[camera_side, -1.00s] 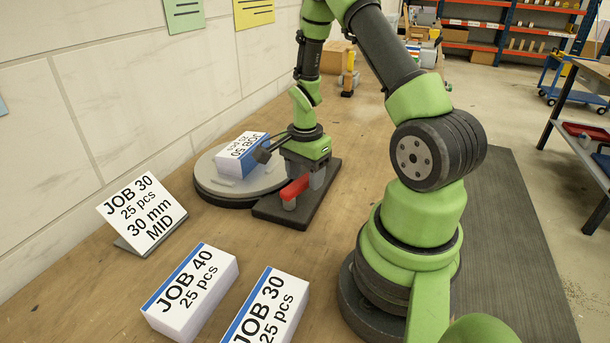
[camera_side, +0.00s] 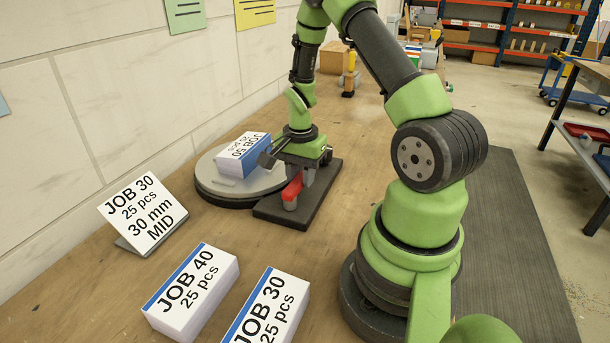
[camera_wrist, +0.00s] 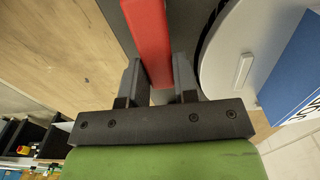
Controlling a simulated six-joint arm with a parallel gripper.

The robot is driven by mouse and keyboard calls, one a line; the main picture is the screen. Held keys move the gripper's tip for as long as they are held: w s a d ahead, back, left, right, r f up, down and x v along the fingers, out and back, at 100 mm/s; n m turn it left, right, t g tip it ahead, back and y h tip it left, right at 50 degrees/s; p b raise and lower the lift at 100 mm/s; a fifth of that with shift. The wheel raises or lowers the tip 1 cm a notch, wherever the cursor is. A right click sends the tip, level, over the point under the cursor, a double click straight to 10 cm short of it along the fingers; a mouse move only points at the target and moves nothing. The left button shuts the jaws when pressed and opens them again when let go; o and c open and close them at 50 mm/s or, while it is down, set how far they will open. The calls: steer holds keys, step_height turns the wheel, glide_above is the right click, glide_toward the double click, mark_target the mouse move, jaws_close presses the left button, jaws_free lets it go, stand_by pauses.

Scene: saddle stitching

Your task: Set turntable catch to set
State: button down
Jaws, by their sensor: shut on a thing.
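The turntable (camera_side: 212,188) is a round grey disc on a dark base at the wall side, and its edge shows in the wrist view (camera_wrist: 220,75). The catch is a red lever (camera_side: 293,187) on a dark plate (camera_side: 268,211) beside the turntable. In the wrist view the red lever (camera_wrist: 149,38) runs up between the fingers. My gripper (camera_side: 302,190) points down over the plate and is shut on the red lever; its fingers also show in the wrist view (camera_wrist: 160,82). The far end of the lever is hidden by the gripper.
A JOB 50 stack (camera_side: 243,153) lies on the turntable, close to my gripper. A JOB 30 sign (camera_side: 143,212) stands to the left. JOB 40 (camera_side: 190,290) and JOB 30 (camera_side: 268,310) stacks lie in front. Bare bench lies between them and the plate.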

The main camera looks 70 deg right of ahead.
mark_target(299, 176)
steer(key=shift+w+n, duration=0.2)
steer(key=shift+n, duration=0.3)
steer(key=c, duration=0.9)
jaws_free()
steer(key=shift+r, duration=0.15)
step_height(299, 176, up, 9)
steer(key=shift+r, duration=0.4)
